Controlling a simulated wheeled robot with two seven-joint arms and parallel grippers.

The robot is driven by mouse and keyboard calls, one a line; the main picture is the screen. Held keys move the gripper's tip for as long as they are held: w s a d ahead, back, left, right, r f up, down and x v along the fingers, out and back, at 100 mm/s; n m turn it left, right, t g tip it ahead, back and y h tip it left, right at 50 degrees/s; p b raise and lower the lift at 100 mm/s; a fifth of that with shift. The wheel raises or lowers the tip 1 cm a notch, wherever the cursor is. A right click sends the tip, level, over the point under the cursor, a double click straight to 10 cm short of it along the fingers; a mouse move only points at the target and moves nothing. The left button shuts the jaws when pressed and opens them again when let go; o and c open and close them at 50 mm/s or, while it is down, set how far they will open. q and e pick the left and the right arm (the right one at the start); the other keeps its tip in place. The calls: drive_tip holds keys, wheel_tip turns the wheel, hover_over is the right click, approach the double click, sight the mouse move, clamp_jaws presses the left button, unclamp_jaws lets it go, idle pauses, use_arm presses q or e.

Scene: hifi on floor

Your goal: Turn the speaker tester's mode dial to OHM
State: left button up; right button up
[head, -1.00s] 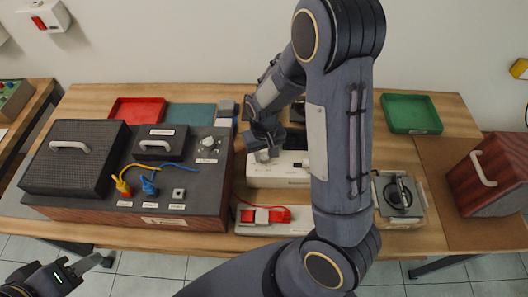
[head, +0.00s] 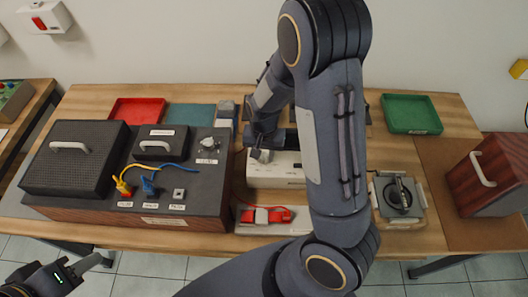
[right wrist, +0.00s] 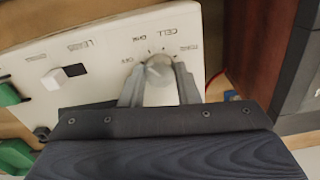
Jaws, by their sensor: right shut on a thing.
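The speaker tester is a white box (head: 275,181) in the middle of the bench, partly hidden behind my right arm. In the right wrist view its white panel (right wrist: 100,72) carries a round pale mode dial (right wrist: 158,72) with OFF, OHM, CELL and another label around it. My right gripper (right wrist: 160,80) is shut on the dial, one finger on each side. I cannot make out which label the dial points at. In the head view the right gripper (head: 262,155) is at the tester's left end. My left gripper (head: 88,264) is low at the left, away from the bench; its jaw gap is unclear.
A wooden hifi cabinet (head: 130,222) with yellow and blue leads stands left of the tester. A white board with a red part (head: 266,215) lies in front. A red tray (head: 136,108), a green tray (head: 410,113) and a wooden speaker box (head: 497,172) are also on the bench.

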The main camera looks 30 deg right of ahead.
sight(264, 156)
drive_tip(key=shift+m, duration=1.3)
drive_tip(key=shift+m+p, duration=0.3)
drive_tip(key=o, duration=1)
drive_tip(key=shift+r, duration=0.15)
wheel_tip(264, 156, up, 8)
drive_tip(key=shift+f, duration=0.2)
